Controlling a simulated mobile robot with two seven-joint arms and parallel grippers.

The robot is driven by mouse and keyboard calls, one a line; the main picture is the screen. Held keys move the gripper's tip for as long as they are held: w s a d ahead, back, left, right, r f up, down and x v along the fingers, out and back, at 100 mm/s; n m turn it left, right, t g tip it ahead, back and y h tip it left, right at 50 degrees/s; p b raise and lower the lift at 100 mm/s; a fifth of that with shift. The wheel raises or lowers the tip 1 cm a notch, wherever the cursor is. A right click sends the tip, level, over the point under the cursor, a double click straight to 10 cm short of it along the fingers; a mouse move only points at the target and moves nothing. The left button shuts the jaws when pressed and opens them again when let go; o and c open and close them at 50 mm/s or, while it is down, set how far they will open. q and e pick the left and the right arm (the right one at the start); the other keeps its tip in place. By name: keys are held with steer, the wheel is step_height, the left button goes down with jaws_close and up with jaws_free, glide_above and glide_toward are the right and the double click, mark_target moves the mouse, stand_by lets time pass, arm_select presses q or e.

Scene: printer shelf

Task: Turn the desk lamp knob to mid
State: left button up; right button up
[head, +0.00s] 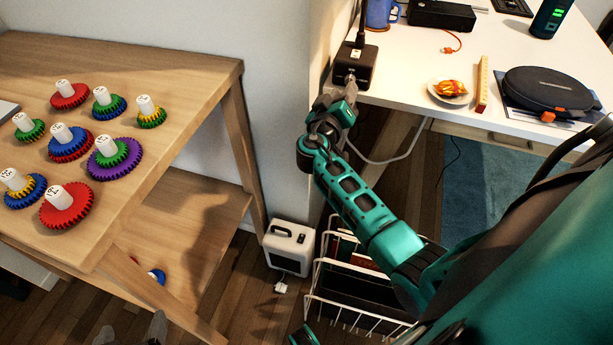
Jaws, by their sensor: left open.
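The desk lamp's black square base (367,60) stands at the left front corner of the white desk, its dark stem rising out of the top of the head view. A small pale marked patch shows on top of the base. My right gripper (351,82) is at the front face of the base, its tips at or very near it. The knob cannot be made out and may be hidden behind these fingers. Whether they are shut on it I cannot tell. My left gripper (131,332) is at the bottom left edge, open and mostly cut off, far from the lamp.
The white desk (420,70) holds a blue mug (380,13), a snack plate (450,97), a wooden ruler (482,85) and a dark case (548,90). A wall end (325,60) stands left of the lamp.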

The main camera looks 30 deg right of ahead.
arm_select(q)
step_height(320, 180, up, 8)
steer(key=p, duration=0.7)
steer(key=shift+p, duration=0.35)
arm_select(e)
steer(key=s+a+f+n+y, duration=0.3)
steer(key=s+a+y, duration=0.4)
steer(key=a, duration=0.3)
steer(key=s+a+f+n+y, duration=0.3)
steer(key=s+a+f+y, duration=0.1)
steer(key=s+a+y, duration=0.3)
steer(key=shift+s+a+f+y, duration=0.35)
steer(key=shift+s+a, duration=1.05)
steer(key=shift+a, duration=0.6)
arm_select(q)
steer(key=shift+f, duration=0.1)
steer(key=shift+s+a+f+y+p, duration=0.25)
steer(key=shift+s+a+f+p, duration=0.15)
steer(key=shift+a+f+p, duration=0.2)
steer(key=shift+s+a+f+y+p, duration=0.3)
steer(key=shift+a+p, duration=0.2)
steer(key=shift+a, duration=0.2)
arm_select(e)
steer(key=shift+s+a+r+y, duration=0.55)
steer(key=shift+s+a+r, duration=0.25)
steer(key=shift+s, duration=0.1)
steer(key=shift+s+a+r+y, duration=0.5)
steer(key=shift+s+a+r, duration=0.2)
steer(key=shift+s, duration=0.2)
